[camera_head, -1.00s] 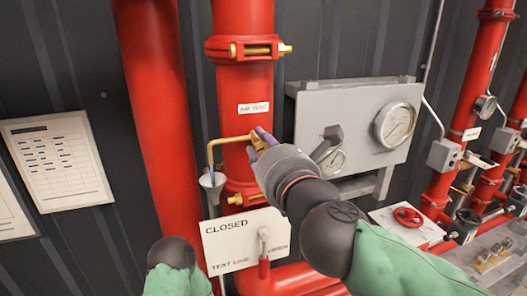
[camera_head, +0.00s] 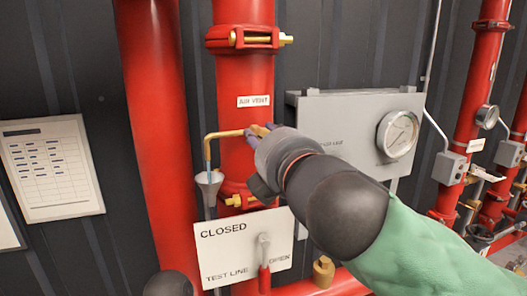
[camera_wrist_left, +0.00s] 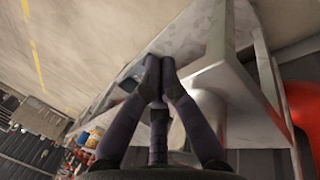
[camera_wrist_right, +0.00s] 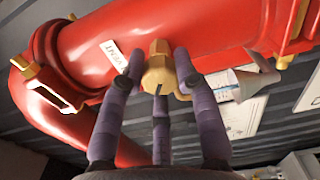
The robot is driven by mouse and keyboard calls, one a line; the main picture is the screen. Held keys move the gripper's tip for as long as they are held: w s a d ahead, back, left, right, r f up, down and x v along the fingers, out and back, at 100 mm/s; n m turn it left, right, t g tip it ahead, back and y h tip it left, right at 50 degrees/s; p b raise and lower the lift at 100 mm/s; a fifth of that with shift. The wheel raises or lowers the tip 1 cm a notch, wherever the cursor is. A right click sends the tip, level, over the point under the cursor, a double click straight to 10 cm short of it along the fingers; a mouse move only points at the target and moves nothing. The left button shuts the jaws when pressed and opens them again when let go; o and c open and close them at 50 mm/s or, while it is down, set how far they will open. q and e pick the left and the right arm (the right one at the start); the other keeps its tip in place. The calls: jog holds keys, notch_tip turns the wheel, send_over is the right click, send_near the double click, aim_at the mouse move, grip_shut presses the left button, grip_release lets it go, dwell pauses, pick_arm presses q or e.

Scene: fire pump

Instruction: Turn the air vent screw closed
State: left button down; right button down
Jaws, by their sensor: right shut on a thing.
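The air vent screw (camera_wrist_right: 159,70) is a brass piece on the red pipe (camera_head: 245,90), under the "AIR VENT" label (camera_head: 253,101). My right gripper (camera_wrist_right: 158,80) is shut on it, with its purple fingers around the brass head in the right wrist view. In the head view my right gripper (camera_head: 262,131) and wrist cover most of the screw. A thin brass tube (camera_head: 222,135) runs left from it and bends down to a grey funnel (camera_head: 209,180). My left gripper (camera_wrist_left: 160,75) is shut and empty, fingertips together, in the left wrist view.
A grey gauge panel (camera_head: 345,105) with a round gauge (camera_head: 397,134) stands right of my right wrist. A white "CLOSED / TEST LINE" sign (camera_head: 225,255) with a lever (camera_head: 264,255) is below. More red pipes stand at far right.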

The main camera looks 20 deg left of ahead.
jog(key=m+b, duration=0.3)
jog(key=m, duration=0.2)
jog(key=shift+f+m+b, duration=0.2)
jog(key=shift+m+b, duration=0.1)
jog(key=shift+b, duration=0.1)
jog(key=m+b, duration=0.3)
jog(key=m, duration=0.2)
jog(key=shift+m, duration=0.4)
jog(key=c, duration=0.9)
grip_release()
jog(key=shift+r, duration=0.1)
